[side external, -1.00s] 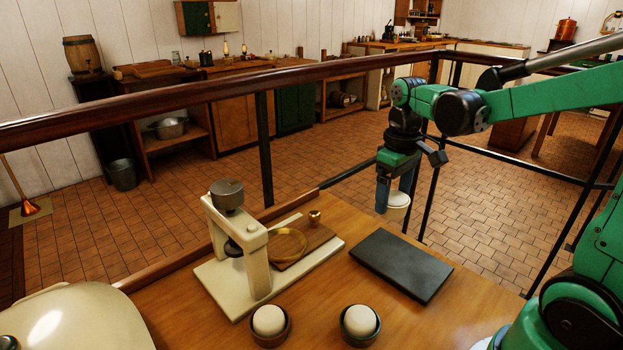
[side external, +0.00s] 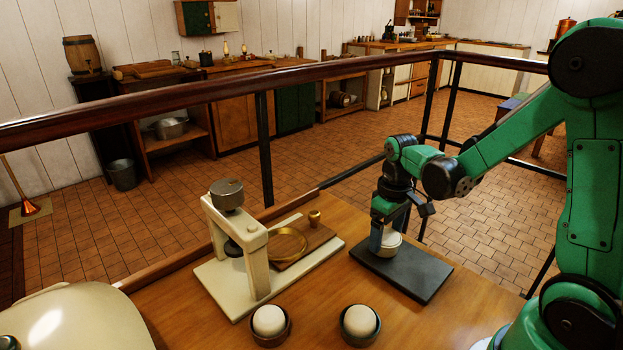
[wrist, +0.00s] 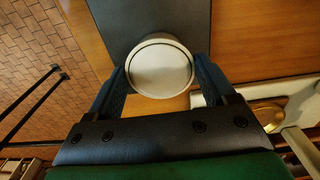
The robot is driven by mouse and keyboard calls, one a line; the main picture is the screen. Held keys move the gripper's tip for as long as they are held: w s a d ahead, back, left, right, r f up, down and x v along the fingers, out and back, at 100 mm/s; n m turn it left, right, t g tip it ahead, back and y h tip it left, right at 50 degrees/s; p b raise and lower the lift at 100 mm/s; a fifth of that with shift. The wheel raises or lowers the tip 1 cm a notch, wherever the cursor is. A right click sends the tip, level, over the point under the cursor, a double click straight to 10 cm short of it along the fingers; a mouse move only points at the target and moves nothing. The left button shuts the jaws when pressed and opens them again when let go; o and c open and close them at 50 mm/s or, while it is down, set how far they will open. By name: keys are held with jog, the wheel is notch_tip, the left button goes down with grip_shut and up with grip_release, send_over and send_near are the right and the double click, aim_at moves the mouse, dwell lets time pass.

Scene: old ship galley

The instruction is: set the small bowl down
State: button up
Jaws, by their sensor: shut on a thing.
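The small bowl (side external: 389,244) is cream-white and round, seen near the back left part of a dark flat slab (side external: 421,276). My gripper (side external: 390,238) points down with its fingers on either side of the bowl and is shut on it. In the wrist view the bowl (wrist: 160,66) sits between the two blue fingers, over the slab (wrist: 140,20), and its inside looks pale and plain. The bowl looks upright and at or very near the slab's surface; I cannot tell whether it touches.
Two dark bowls holding white balls, one left (side external: 269,322) and one right (side external: 359,323), stand at the front. A wooden rail (side external: 300,75) runs behind the table.

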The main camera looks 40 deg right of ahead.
aim_at(385, 237)
jog(key=shift+f, duration=0.1)
jog(key=o, duration=1.2)
notch_tip(385, 237, up, 12)
jog(key=a+t, duration=0.2)
jog(key=a, duration=0.1)
jog(key=s+a+f+t, duration=0.1)
jog(key=a+t, duration=0.1)
jog(key=a, duration=0.2)
jog(key=a+t, duration=0.3)
jog(key=shift+s+a+f, duration=0.2)
jog(key=shift+a+f, duration=0.05)
jog(key=shift+f, duration=0.15)
